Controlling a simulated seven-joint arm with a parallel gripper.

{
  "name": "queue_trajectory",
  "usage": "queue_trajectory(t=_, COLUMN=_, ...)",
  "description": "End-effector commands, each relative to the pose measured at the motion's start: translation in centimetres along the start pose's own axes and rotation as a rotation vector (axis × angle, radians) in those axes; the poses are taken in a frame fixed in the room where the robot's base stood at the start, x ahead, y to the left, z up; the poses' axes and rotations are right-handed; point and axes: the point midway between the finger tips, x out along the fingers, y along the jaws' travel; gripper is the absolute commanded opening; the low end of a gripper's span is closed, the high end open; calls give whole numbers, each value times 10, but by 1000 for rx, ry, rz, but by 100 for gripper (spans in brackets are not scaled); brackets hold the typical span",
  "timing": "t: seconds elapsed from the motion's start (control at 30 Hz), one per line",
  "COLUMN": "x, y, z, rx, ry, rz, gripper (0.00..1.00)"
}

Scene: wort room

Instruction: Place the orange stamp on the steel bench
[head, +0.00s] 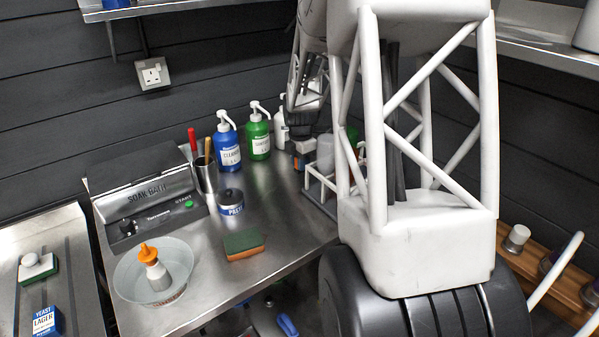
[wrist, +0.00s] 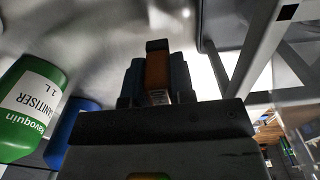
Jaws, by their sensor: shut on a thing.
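My gripper (head: 300,153) is low over the back right part of the steel bench (head: 285,225), partly hidden by my own arm in the head view. In the wrist view my gripper (wrist: 156,80) is shut on the orange stamp (wrist: 157,70), which shows as a brown-orange block with a dark end between the two fingers. In the head view only a small orange bit of the stamp (head: 296,162) shows at the fingertips. I cannot tell whether the stamp touches the bench.
A green sanitiser bottle (head: 258,135) and a blue cleaner bottle (head: 228,142) stand left of my gripper. A white rack (head: 323,185) is close on its right. A sponge (head: 244,245), paste tin (head: 231,203) and bowl (head: 128,280) occupy the front and left. Bare steel lies between sponge and rack.

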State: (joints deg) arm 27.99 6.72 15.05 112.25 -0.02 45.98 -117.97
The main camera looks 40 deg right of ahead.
Motion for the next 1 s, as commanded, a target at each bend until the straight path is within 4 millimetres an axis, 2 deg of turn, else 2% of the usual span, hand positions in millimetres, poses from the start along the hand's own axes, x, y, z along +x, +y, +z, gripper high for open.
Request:
queue_trajectory(t=0.27, x=1, y=0, z=0, rx=0, ry=0, rz=0, gripper=0)
queue_trajectory(t=0.7, x=37, y=0, z=0, rx=0, ry=0, rz=0, gripper=0)
queue_trajectory(t=1.0, x=37, y=0, z=0, rx=0, ry=0, rz=0, gripper=0)
